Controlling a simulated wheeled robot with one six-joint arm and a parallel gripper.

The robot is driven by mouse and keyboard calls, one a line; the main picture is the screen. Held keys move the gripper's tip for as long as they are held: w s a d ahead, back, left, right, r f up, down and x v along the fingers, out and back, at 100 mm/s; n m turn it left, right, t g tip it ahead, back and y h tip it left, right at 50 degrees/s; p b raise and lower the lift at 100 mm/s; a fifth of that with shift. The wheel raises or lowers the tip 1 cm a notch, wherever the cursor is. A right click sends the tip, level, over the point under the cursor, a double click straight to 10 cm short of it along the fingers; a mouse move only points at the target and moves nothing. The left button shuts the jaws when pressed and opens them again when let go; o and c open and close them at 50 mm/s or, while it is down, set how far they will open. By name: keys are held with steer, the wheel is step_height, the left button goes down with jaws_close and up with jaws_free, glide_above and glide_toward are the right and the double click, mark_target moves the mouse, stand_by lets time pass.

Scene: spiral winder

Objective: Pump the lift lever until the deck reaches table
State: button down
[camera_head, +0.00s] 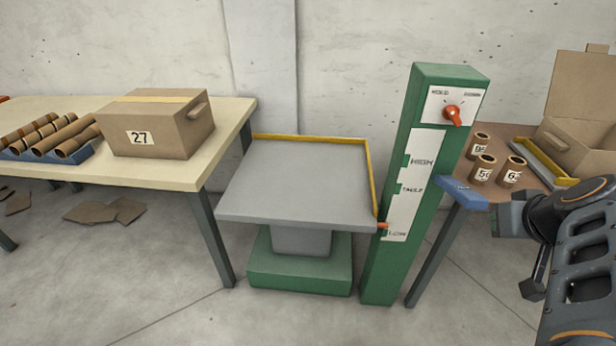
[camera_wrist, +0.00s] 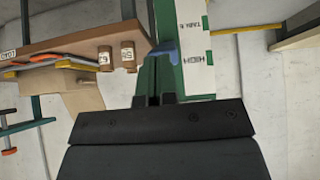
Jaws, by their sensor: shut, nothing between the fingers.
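The deck (camera_head: 290,185) is a grey platform with a yellow edge strip, on a green base, in the head view. Its orange pointer (camera_head: 383,226) sits by LOW on the green post's scale, below the TABLE and HIGH marks; the deck is lower than the left table's top. A blue handle (camera_head: 462,192), apparently the lift lever, sticks out right of the post; it also shows in the wrist view (camera_wrist: 163,52). My gripper (camera_wrist: 154,100) is shut and empty, with the blue handle beyond its fingertips. I see no contact between them.
The left table (camera_head: 75,170) bears box 27 (camera_head: 155,128) and cardboard tubes in a blue tray. A brown table at right holds numbered tubes (camera_head: 484,167) and an open box (camera_head: 580,145). An orange knob (camera_head: 453,112) labelled HOLD and DOWN tops the post (camera_head: 400,260).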

steer(key=w+d+r+n+g+y+p, duration=0.4)
steer(key=r+g+p, duration=0.5)
steer(key=p, duration=1.6)
steer(key=w+d+r+n, duration=0.2)
steer(key=d+r, duration=0.1)
steer(key=shift+w+d+g+p, duration=0.2)
steer(key=shift+w+g+p, duration=0.2)
steer(key=shift+a, duration=0.1)
